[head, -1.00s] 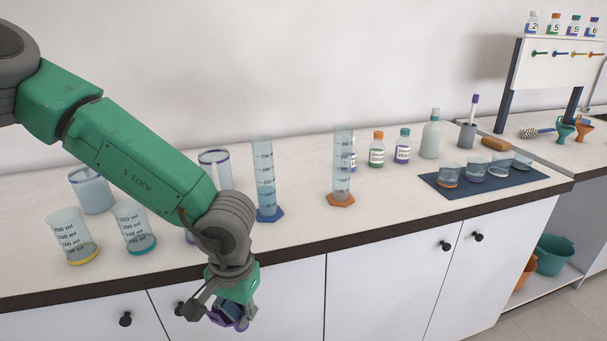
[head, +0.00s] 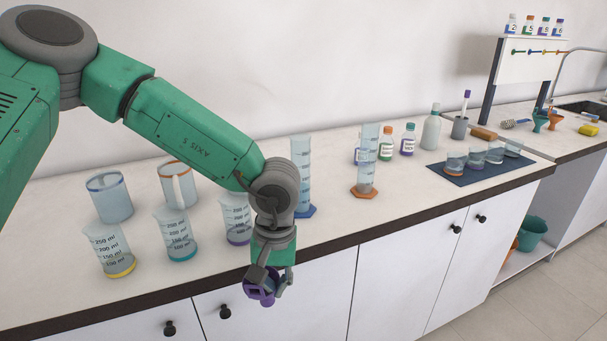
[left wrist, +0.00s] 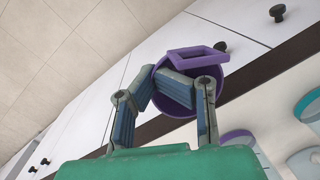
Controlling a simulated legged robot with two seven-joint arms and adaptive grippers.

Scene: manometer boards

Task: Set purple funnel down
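My left gripper (head: 268,284) hangs in front of the counter's front edge, below the countertop level in the head view. Its fingers are shut on the purple funnel (head: 258,294), which is partly hidden by the fingers there. In the left wrist view, the funnel (left wrist: 178,104) shows its round purple bowl between the fingers of the left gripper (left wrist: 178,84), with an angular purple loop at its rim. The funnel is apart from the white countertop (head: 335,235). My right gripper is not in view.
Beakers with a yellow (head: 110,250), a teal (head: 176,235) and a purple base (head: 236,218) stand near the front edge. Tall cylinders with a blue (head: 302,175) and an orange base (head: 367,160) stand behind. A dark blue mat (head: 455,175) holds small beakers.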

